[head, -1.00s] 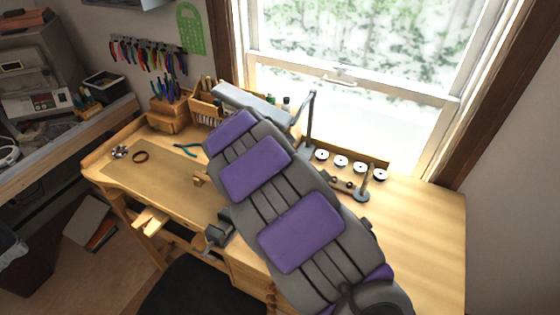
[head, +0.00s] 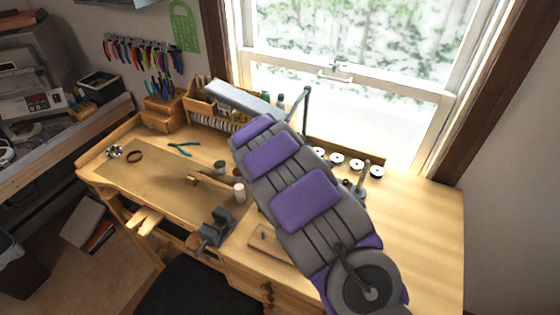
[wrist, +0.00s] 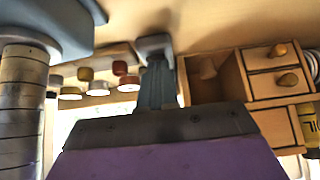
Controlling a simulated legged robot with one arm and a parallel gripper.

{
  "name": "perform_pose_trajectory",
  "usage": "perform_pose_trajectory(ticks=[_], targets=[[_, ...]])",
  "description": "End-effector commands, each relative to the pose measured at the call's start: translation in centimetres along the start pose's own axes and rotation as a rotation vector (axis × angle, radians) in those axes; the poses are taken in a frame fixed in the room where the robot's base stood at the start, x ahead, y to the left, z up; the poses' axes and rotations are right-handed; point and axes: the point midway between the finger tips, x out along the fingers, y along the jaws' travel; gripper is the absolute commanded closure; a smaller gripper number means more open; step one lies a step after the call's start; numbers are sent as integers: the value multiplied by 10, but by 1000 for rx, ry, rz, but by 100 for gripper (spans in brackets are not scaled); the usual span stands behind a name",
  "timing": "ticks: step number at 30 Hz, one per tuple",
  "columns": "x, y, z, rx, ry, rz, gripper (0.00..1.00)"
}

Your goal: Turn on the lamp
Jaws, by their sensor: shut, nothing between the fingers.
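The lamp has a long grey head (head: 243,101) above the back of the workbench and a dark upright arm (head: 305,108) to its right. I see the head from above, so its light side and switch are hidden. My arm with purple pads reaches across the bench, and its far end overlaps the right part of the lamp head in the head view. Contact cannot be told. The fingertips are hidden there. In the wrist view, my gripper (wrist: 155,85) shows as a narrow grey tip beyond a purple pad, shut and empty.
The wooden workbench (head: 425,215) is clear on the right. Round white-topped containers (head: 337,158) stand under the window. Small drawers (wrist: 270,75) show in the wrist view.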

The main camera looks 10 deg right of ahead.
Motion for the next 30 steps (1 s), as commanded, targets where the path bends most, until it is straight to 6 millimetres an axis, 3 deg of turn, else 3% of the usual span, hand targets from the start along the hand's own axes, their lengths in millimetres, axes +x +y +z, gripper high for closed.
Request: perform_pose_trajectory(ticks=[8,30], targets=[[5,-3,9,-2,3,3,100],[-11,-3,-4,-1,2,1,100]])
